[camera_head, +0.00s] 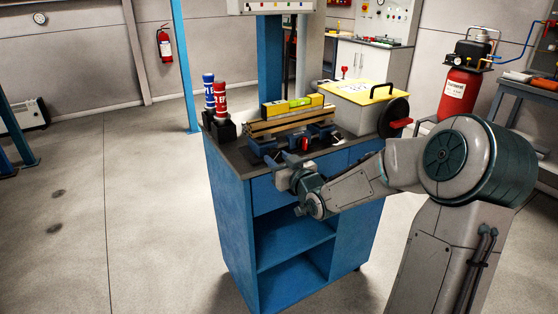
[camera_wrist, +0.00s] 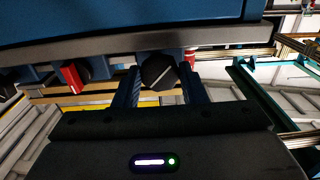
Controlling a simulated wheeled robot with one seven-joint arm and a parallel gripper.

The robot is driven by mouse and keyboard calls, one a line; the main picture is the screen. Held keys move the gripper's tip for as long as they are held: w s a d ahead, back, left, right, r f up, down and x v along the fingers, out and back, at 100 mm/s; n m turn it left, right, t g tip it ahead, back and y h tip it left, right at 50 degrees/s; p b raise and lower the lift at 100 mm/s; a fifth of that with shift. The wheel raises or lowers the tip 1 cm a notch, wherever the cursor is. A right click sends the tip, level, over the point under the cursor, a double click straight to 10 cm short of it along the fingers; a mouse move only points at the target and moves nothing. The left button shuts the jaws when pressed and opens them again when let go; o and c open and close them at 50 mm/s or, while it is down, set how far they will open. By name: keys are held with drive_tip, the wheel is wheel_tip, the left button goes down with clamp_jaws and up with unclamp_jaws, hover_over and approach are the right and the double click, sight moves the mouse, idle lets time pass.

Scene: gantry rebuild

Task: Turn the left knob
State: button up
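A dark knob (camera_wrist: 158,74) with a pale line across its face shows in the wrist view, between the two fingers of my gripper (camera_wrist: 160,82). A narrow gap seems to show on each side of the knob; I cannot tell whether either finger touches it. A red knob (camera_wrist: 71,77) is to its left in the wrist view, which looks upside down. In the head view the red knob (camera_head: 305,143) is on the blue fixture (camera_head: 322,134), and my gripper (camera_head: 281,174) is at the bench's front edge, hiding the dark knob. My gripper looks open.
The blue bench (camera_head: 229,214) carries blue and red bottles (camera_head: 220,102) at the left, a yellow level (camera_head: 292,105) behind the fixture, and a yellow-lidded box (camera_head: 361,92) with a dark wheel (camera_head: 393,117) at the right. The floor left of the bench is clear.

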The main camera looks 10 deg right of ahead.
drive_tip(key=c, duration=0.4)
drive_tip(key=shift+o, duration=0.2)
drive_tip(key=shift+r+m+p, duration=0.2)
drive_tip(key=shift+m+p, duration=0.65)
drive_tip(key=shift+m, duration=0.05)
drive_tip(key=m+p, duration=0.1)
drive_tip(key=m, duration=0.2)
drive_tip(key=shift+f+p, duration=0.2)
drive_tip(key=shift+p, duration=0.1)
drive_tip(key=o, duration=1)
drive_tip(key=p+v, duration=0.1)
drive_tip(key=v, duration=1.3)
